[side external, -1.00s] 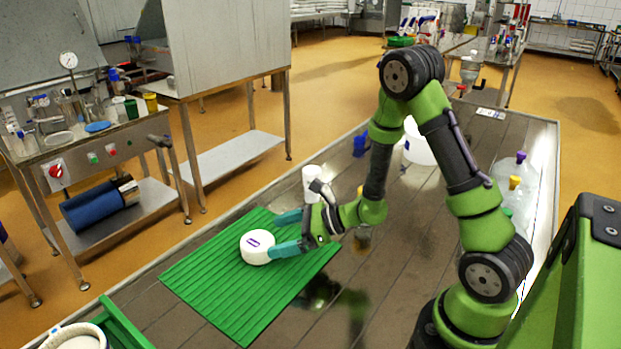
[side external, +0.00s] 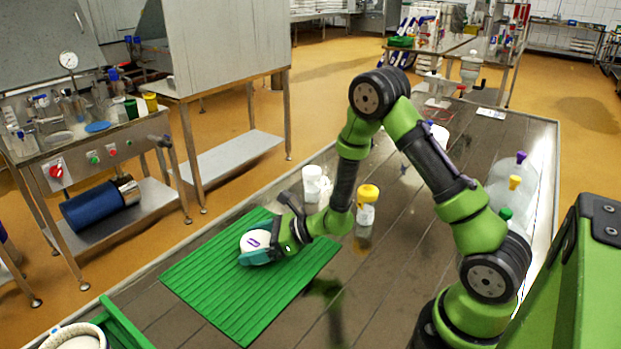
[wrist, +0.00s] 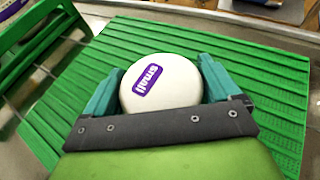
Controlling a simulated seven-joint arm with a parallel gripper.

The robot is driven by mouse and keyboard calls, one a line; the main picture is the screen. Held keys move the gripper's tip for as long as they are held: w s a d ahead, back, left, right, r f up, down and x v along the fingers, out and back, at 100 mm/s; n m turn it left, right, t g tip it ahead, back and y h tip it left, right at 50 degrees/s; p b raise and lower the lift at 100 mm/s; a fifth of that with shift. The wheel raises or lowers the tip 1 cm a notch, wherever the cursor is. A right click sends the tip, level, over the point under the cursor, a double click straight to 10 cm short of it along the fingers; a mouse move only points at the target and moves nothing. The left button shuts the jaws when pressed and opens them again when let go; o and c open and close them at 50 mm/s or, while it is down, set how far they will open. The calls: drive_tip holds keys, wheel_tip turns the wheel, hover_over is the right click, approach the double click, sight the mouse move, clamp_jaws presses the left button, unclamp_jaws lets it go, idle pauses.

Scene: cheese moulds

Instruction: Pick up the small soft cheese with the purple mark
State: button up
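The small soft cheese (side external: 256,241) is a white round with a purple mark, resting on the green ribbed mat (side external: 212,285). In the wrist view the cheese (wrist: 165,98) sits between the two teal fingers of my gripper (wrist: 161,66), and its purple label reads "small". One finger is on each side, spread near the ends of the dark crossbar; any contact is hard to make out. In the side view my gripper (side external: 262,247) is low over the mat, with its near finger beside the cheese and its far finger mostly hidden.
A green crate (side external: 122,328) is at the lower left. Containers with coloured caps (side external: 514,183) stand at the table's right side. The mat around the cheese is clear.

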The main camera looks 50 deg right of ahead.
sight(255, 240)
drive_tip(key=c, duration=0.3)
drive_tip(key=shift+c, duration=0.2)
drive_tip(key=shift+r, duration=0.15)
wheel_tip(255, 240, up, 10)
drive_tip(key=shift+f, duration=0.1)
idle(0.4)
